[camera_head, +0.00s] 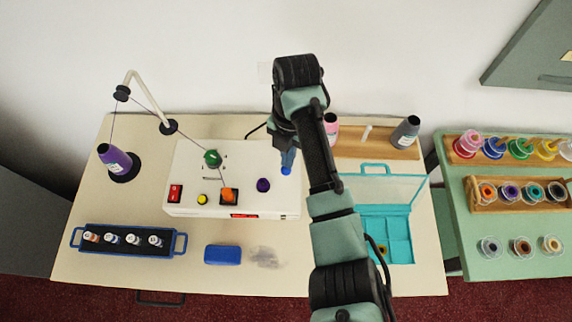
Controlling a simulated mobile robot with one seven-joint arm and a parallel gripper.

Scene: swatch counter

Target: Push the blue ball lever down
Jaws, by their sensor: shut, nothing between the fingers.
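The white machine box (185,155) stands on the table. The blue ball (286,171) of the lever shows at the right part of the box, just under my gripper (288,157). My gripper points down over it and is shut, with nothing held. The fingertips look very close to the ball, but I cannot tell whether they touch it. My wrist hides part of the lever and of the box's back right corner.
The box also carries a green ball (212,158), an orange knob (228,195), a purple knob (263,185), a yellow button (202,199) and a red switch (175,193). A purple thread cone (115,158) stands left. A teal open case (398,251) lies right, partly behind my arm.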

